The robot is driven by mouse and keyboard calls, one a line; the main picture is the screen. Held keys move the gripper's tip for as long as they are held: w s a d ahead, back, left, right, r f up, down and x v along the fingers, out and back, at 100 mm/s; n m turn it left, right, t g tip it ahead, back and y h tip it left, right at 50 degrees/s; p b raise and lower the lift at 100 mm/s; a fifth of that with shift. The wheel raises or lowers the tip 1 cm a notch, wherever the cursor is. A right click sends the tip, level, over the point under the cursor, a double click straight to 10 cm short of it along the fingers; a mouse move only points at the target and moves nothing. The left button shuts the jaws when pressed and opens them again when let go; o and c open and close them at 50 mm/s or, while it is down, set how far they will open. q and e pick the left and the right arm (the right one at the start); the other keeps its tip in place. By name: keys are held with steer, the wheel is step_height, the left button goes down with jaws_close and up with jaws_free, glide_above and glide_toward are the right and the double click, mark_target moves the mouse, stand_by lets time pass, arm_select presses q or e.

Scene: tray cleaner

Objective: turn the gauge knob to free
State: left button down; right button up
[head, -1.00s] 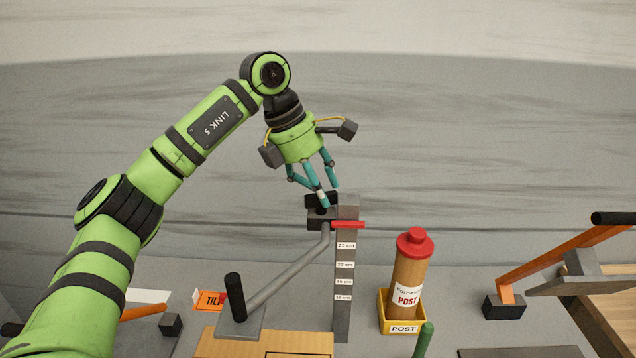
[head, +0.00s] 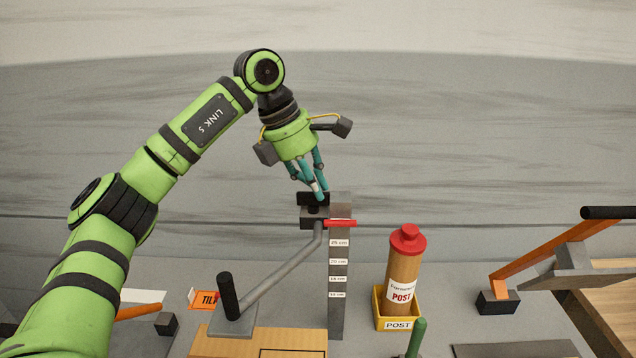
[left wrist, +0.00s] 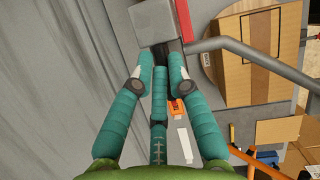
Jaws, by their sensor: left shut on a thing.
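The gauge is an upright grey post (head: 339,290) with white centimetre labels, in the middle of the head view. A dark block (head: 309,223) sits near its top with a red pointer (head: 341,223) across the post. The black gauge knob (head: 306,199) is on top of this block, partly hidden by fingers. My left gripper (head: 321,196) reaches down from above, its teal fingers shut on the knob. In the left wrist view the fingers (left wrist: 160,72) are close around a dark part, mostly hidden. No "free" mark is readable.
A bent grey rod (head: 280,268) runs from the block down to a plate with a black handle (head: 228,296). A red-capped POST cylinder (head: 405,265) stands in a yellow holder (head: 397,323) to the right. An orange lever (head: 545,252) is farther right. The space above is clear.

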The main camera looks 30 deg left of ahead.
arm_select(q)
steer(key=shift+a+r, duration=0.25)
steer(key=shift+a, duration=0.1)
steer(key=c, duration=1.4)
jaws_free()
steer(key=shift+o, duration=1.3)
steer(key=shift+a, duration=0.2)
steer(key=shift+s+a+f, duration=0.15)
steer(key=shift+s+a, duration=0.05)
steer(key=shift+a, duration=0.05)
steer(key=shift+w+d, duration=0.1)
steer(key=shift+d, duration=0.1)
steer(key=shift+r, duration=0.45)
steer(key=v, duration=1.1)
steer(key=shift+s+a, duration=0.3)
steer(key=shift+a, duration=0.1)
